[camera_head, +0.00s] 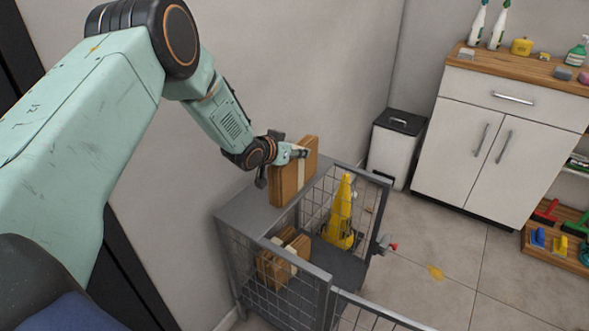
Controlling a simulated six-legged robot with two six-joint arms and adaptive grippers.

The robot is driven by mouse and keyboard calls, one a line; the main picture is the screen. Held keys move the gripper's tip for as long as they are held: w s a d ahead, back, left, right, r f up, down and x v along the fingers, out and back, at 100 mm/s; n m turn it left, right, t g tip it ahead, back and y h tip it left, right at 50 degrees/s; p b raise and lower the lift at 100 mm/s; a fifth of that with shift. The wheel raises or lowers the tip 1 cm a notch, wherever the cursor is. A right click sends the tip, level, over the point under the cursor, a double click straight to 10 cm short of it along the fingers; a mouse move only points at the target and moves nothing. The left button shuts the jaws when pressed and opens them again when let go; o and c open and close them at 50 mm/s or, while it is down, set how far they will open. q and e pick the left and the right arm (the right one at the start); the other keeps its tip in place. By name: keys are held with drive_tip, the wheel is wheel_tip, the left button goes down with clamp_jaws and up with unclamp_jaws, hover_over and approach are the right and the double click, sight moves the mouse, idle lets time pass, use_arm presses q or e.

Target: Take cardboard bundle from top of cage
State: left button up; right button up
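A brown cardboard bundle (288,185) with a pale band stands upright on edge on the grey top (246,211) of a wire cage. My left gripper (281,165) is at the bundle's upper left part. One light finger overlaps the bundle near its top, and a dark finger part hangs just left of it. Whether the fingers press on the bundle cannot be made out. My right gripper is not in view.
Inside the cage are another cardboard bundle (270,270) and a yellow cone (341,212). The cage's mesh door (350,318) extends toward the front right. A bin (394,150) and a white cabinet (500,140) stand behind. The floor at right is mostly clear.

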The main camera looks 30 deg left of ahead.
use_arm(q)
clamp_jaws()
